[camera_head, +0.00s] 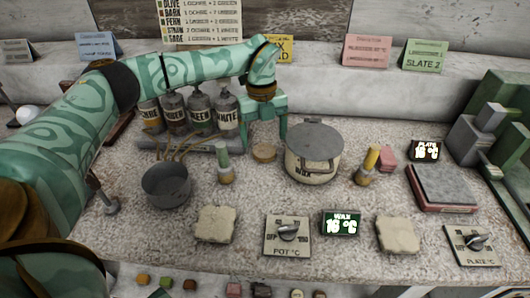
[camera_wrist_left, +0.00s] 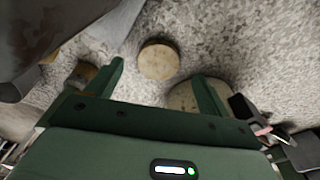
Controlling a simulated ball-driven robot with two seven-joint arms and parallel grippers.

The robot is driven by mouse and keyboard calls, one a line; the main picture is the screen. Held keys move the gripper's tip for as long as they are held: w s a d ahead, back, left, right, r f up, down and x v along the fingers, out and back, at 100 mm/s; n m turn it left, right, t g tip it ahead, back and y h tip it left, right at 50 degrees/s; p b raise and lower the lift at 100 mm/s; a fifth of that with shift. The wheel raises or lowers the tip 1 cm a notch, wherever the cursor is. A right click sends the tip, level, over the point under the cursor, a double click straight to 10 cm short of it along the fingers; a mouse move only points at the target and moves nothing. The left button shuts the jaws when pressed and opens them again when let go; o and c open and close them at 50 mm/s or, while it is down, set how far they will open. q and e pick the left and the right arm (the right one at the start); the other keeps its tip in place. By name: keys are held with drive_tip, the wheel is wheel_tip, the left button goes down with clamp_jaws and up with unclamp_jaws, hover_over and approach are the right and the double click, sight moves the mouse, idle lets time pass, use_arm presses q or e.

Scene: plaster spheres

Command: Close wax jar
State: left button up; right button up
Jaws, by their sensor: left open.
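A beige pot or jar (camera_head: 313,168) with a dark label stands mid-table; I cannot tell whether its flat grey top is a lid or its contents. A small round tan disc (camera_head: 264,153), like a cork lid, lies on the table to its left. My left gripper (camera_head: 266,137) is open and empty just behind the disc. In the left wrist view the disc (camera_wrist_left: 158,60) shows ahead of the open fingers (camera_wrist_left: 160,78), apart from them. A pale round thing (camera_wrist_left: 182,96) is partly hidden behind the right finger there. My right gripper is not in view.
Labelled bottles (camera_head: 199,110) stand left of my gripper. A dark bowl (camera_head: 167,185), a green-topped holder (camera_head: 225,170) and a yellow-topped holder (camera_head: 367,170) stand nearby. A pot dial (camera_head: 287,236) and a wax display (camera_head: 341,223) are in front. The table around the disc's front is clear.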

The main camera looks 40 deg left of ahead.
sight(264, 150)
use_arm(q)
drive_tip(key=f, duration=0.1)
drive_tip(key=f+b, duration=0.1)
drive_tip(key=f, duration=0.1)
drive_tip(key=shift+s+d+f, duration=0.2)
drive_tip(key=shift+f, duration=0.05)
drive_tip(key=shift+r, duration=0.1)
drive_tip(key=c, duration=1.1)
drive_tip(key=shift+c, duration=0.2)
wheel_tip(264, 150, up, 10)
drive_tip(key=p, duration=0.4)
